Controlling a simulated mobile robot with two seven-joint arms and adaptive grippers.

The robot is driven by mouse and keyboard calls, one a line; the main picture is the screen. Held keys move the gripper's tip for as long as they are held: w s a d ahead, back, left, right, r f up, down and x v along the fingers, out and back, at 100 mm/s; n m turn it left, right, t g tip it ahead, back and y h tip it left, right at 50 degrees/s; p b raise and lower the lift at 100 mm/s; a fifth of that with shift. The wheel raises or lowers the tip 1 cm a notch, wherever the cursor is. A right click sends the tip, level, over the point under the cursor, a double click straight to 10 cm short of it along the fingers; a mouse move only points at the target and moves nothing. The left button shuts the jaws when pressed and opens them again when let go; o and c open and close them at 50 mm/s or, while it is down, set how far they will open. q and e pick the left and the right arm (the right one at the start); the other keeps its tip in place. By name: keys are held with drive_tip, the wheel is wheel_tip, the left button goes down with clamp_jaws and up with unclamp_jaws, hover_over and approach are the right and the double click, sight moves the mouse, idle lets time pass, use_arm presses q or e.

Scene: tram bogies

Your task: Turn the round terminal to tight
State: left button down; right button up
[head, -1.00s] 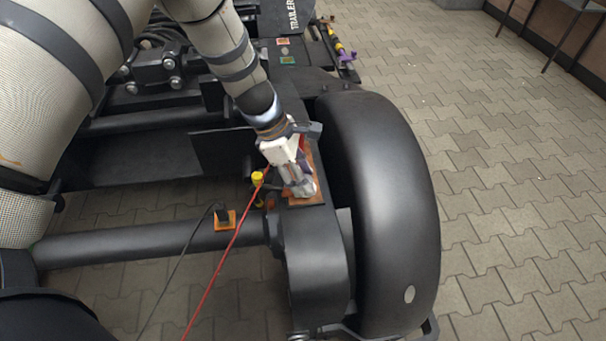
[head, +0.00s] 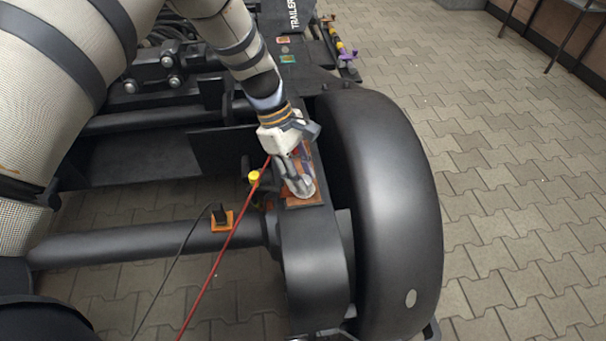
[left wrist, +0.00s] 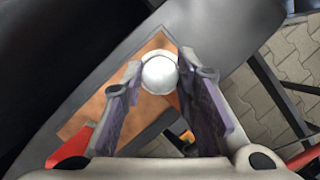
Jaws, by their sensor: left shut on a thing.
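The round terminal (left wrist: 159,74) is a pale, shiny round knob on an orange-brown plate (left wrist: 158,42). In the left wrist view it sits between the fingertips of my left gripper (left wrist: 160,78), which is shut on it. In the head view my left gripper (head: 300,188) reaches down onto the same plate (head: 305,203), on the dark frame beside the big black wheel cover. There the fingers largely hide the terminal. My right gripper is not in view.
A red cable (head: 215,262) and a black cable (head: 172,275) run down to the lower left. A yellow cap (head: 254,177) stands just left of the gripper. An orange block (head: 222,220) sits on the axle tube. The black wheel cover (head: 385,200) rises close on the right.

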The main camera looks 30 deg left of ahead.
use_arm(q)
drive_tip(key=m+g, duration=0.1)
drive_tip(key=m, duration=0.1)
drive_tip(key=m+b, duration=0.1)
drive_tip(key=m, duration=0.1)
drive_tip(key=shift+w+m+g+y, duration=0.1)
drive_tip(key=shift+m+g+y, duration=0.2)
drive_tip(key=shift+m+g, duration=0.1)
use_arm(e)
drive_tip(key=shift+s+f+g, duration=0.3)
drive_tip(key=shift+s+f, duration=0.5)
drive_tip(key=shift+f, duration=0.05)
use_arm(q)
drive_tip(key=c, duration=1.2)
unclamp_jaws()
drive_tip(key=shift+c, duration=0.2)
drive_tip(key=v, duration=1.2)
drive_tip(key=shift+w+d, duration=0.1)
